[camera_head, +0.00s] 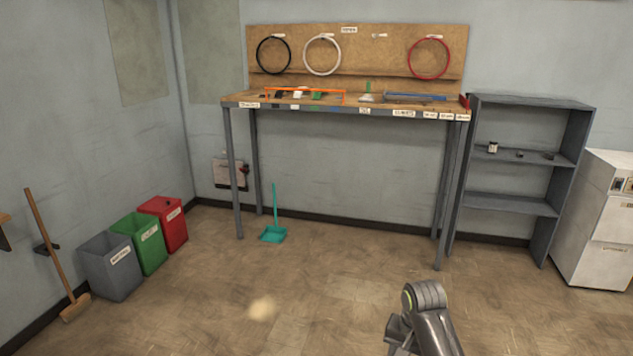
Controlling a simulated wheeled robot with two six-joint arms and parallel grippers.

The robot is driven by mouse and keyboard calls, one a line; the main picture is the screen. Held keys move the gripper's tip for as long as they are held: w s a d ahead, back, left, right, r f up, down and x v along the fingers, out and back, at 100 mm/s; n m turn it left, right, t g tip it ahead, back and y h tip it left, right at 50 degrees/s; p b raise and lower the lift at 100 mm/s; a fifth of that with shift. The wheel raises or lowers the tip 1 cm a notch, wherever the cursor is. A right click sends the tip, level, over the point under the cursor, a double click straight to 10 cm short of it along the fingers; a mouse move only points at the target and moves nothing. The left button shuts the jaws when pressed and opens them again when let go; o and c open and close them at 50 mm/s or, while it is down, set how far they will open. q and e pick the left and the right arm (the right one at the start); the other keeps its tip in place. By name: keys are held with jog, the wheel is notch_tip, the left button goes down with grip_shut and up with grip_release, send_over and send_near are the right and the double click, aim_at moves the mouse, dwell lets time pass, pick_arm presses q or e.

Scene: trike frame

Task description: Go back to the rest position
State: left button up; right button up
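Part of one of my arms, a grey rounded joint with a thin green ring, shows at the bottom right of the head view. No gripper fingers can be made out on it. My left arm and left gripper are out of view. The tall workbench (390,110) stands against the back wall, well beyond my arm. An orange frame-like part (305,90) lies on its left half and a blue part (415,97) on its right half. Small white, green and dark pieces lie near the orange part.
A pegboard (390,50) holds black, white and red rings. Grey, green and red bins (112,268), a broom (52,250) and a teal dustpan (273,234) stand at left. A grey shelf (510,205) and white cabinet (596,235) stand at right.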

jog(key=s+d+f+n+t, duration=0.1)
jog(key=s+d+f, duration=0.25)
jog(key=s, duration=0.45)
jog(key=s+d+f+n+t, duration=0.1)
jog(key=s+d+f, duration=0.25)
jog(key=s, duration=0.45)
jog(key=s+d+r+n+t+h, duration=0.1)
jog(key=s+r+n, duration=0.1)
jog(key=s, duration=0.7)
jog(key=s+d+r+n+h, duration=0.1)
jog(key=s+d+r, duration=0.1)
jog(key=s, duration=0.7)
notch_tip(320, 180, down, 27)
jog(key=d+g+b, duration=0.1)
jog(key=b, duration=0.2)
jog(key=s+f+b, duration=0.1)
jog(key=s+f, duration=0.6)
jog(key=f, duration=0.2)
jog(key=s+a+f+g+y+b, duration=0.1)
jog(key=s+f+b, duration=0.1)
jog(key=s+f, duration=0.6)
notch_tip(320, 180, down, 3)
jog(key=shift+r, duration=0.2)
